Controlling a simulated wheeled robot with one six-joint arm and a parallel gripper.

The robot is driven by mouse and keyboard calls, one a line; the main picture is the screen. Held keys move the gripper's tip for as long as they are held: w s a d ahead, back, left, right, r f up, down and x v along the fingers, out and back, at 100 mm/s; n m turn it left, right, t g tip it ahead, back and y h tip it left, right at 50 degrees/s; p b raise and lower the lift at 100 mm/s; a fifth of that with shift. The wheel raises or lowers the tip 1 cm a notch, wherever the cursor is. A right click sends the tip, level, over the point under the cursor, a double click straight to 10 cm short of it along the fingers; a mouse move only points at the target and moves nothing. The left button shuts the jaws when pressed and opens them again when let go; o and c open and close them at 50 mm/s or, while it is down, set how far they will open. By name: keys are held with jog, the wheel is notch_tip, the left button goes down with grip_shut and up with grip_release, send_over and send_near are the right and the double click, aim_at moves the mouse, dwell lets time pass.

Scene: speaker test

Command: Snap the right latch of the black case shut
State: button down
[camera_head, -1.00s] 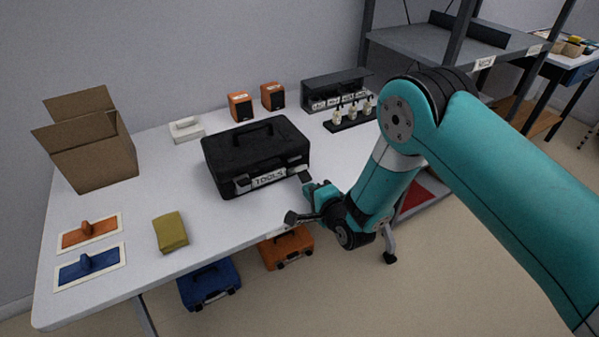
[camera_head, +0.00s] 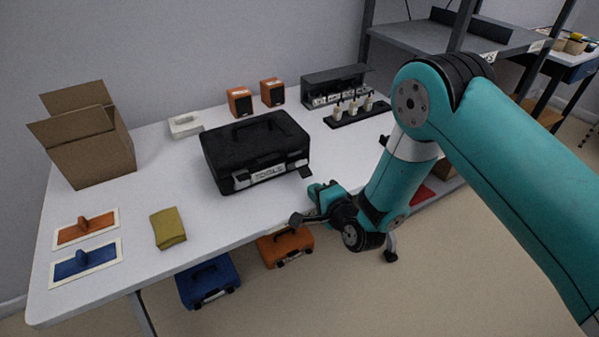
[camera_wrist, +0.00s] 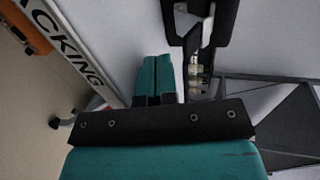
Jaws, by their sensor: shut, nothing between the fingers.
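The black case (camera_head: 225,158) stands on the white table with its lid down and its handle on top. A white TOOLS label is on its front. The right latch (camera_head: 304,170) shows as a small dark tab jutting out at the front right corner; its exact state is too small to tell. The left latch (camera_head: 242,181) is at the front left. My gripper (camera_head: 313,187) is shut and empty, in front of the case's right corner and apart from it. In the wrist view my gripper's fingers (camera_wrist: 154,62) are together, beside part of the black case (camera_wrist: 224,18).
The white table (camera_head: 215,225) is clear in front of the case. A cardboard box (camera_head: 95,160), an olive cloth (camera_head: 168,228) and two trowel-like tools are at left. Orange speakers (camera_head: 240,102) and a bottle rack (camera_head: 350,115) stand behind. Blue and orange cases are below the table edge.

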jog(key=s+b, duration=0.1)
jog(key=b, duration=0.2)
jog(key=s+d+b, duration=0.1)
jog(key=b, duration=0.2)
jog(key=s+d+b, duration=0.1)
jog(key=b, duration=0.2)
jog(key=shift+s+d+b, duration=0.25)
jog(key=shift+s+b, duration=0.05)
jog(key=shift+s, duration=0.05)
dwell(0.3)
